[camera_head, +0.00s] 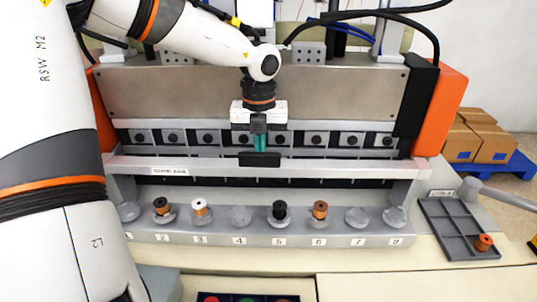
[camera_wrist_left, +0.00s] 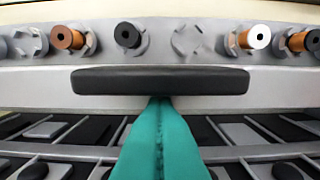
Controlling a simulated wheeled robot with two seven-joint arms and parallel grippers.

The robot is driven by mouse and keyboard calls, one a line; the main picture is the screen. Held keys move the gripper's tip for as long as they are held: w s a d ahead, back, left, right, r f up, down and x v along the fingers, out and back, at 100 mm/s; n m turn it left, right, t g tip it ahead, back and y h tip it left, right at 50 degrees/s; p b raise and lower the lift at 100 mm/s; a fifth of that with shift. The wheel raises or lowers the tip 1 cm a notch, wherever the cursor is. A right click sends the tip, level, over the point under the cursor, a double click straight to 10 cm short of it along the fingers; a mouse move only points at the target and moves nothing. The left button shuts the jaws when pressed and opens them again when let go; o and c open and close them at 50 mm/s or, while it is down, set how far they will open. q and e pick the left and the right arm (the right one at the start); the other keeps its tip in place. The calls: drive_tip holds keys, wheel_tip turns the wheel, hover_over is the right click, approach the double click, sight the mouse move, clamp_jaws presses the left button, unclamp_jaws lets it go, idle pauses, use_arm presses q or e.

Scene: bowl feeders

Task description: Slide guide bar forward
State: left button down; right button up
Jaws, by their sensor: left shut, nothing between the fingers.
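The guide bar (camera_head: 340,168) is a pale rail running across the front of the machine, labelled at its left. Its black handle (camera_head: 260,159) sits near the middle and shows as a wide dark bar in the wrist view (camera_wrist_left: 160,80). My left gripper (camera_head: 260,149) points down at the handle, with its teal fingers shut and nothing between them. In the wrist view the fingertips (camera_wrist_left: 160,101) meet the handle's lower edge at its middle; whether they touch it I cannot tell. My right gripper is not in view.
A front ledge (camera_head: 270,240) holds numbered round seats, several bearing spools, including a black spool (camera_head: 280,210) and an orange spool (camera_head: 320,210). A dark tray (camera_head: 448,225) at right holds one orange spool (camera_head: 483,242). Boxes (camera_head: 480,135) stand on a blue pallet behind.

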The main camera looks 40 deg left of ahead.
use_arm(q)
drive_tip(key=shift+s+d+b, duration=1.1)
drive_tip(key=shift+s+d, duration=0.3)
drive_tip(key=shift+s, duration=0.45)
wheel_tip(320, 180, up, 9)
drive_tip(key=p, duration=0.4)
drive_tip(key=shift+w+f, duration=0.15)
drive_tip(key=shift+w, duration=0.1)
drive_tip(key=shift+a, duration=0.1)
